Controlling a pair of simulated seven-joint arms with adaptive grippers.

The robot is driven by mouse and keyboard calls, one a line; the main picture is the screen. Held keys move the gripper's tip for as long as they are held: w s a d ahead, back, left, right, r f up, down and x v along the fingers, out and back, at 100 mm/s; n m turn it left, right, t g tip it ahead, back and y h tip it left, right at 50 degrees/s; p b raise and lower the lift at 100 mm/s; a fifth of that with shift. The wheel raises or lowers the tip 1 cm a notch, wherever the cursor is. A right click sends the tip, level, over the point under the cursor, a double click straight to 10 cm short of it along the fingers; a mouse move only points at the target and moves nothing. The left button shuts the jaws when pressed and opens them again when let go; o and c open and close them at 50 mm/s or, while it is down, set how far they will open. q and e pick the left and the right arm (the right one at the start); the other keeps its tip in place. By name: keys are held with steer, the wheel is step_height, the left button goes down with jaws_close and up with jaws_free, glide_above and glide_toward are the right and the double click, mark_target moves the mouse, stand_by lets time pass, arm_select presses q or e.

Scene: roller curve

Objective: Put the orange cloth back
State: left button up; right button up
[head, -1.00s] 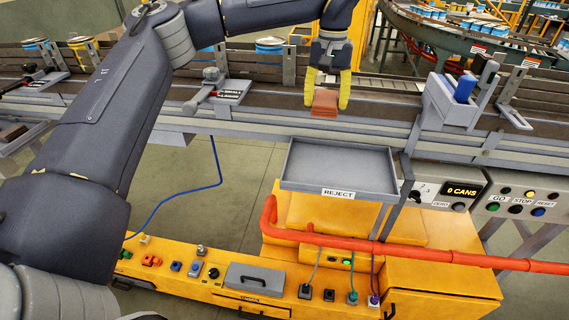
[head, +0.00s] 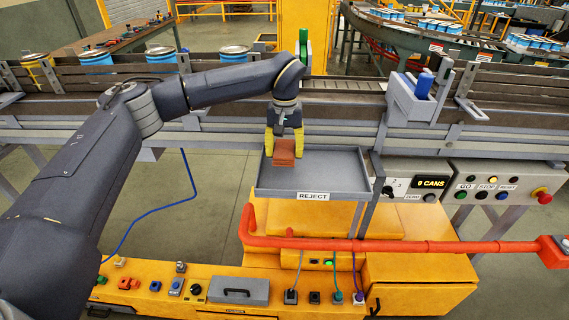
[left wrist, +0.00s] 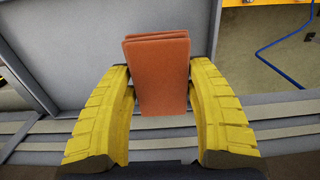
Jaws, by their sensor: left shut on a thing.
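The orange cloth (head: 284,154) is a small folded brownish-orange pad. My left gripper (head: 284,140), with yellow fingers, is shut on it and holds it over the back left part of the grey tray marked REJECT (head: 338,187). In the left wrist view the cloth (left wrist: 160,75) sits between the two yellow fingers (left wrist: 160,100), with the tray's grey floor beyond it. I cannot tell whether the cloth touches the tray. My right gripper is in neither view.
Behind the tray runs the conveyor (head: 230,108) with its rail. A grey holder (head: 412,105) with a blue bottle (head: 424,86) stands to the right on the rail. A counter box (head: 415,184) and a button panel (head: 505,185) are right of the tray. An orange-red pipe (head: 400,243) passes below.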

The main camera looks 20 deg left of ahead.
mark_target(285, 170)
arm_select(q)
steer(key=shift+f, duration=2.6)
steer(key=o, duration=1)
steer(key=shift+f, duration=0.1)
step_height(285, 170, up, 12)
steer(key=shift+w+r, duration=0.1)
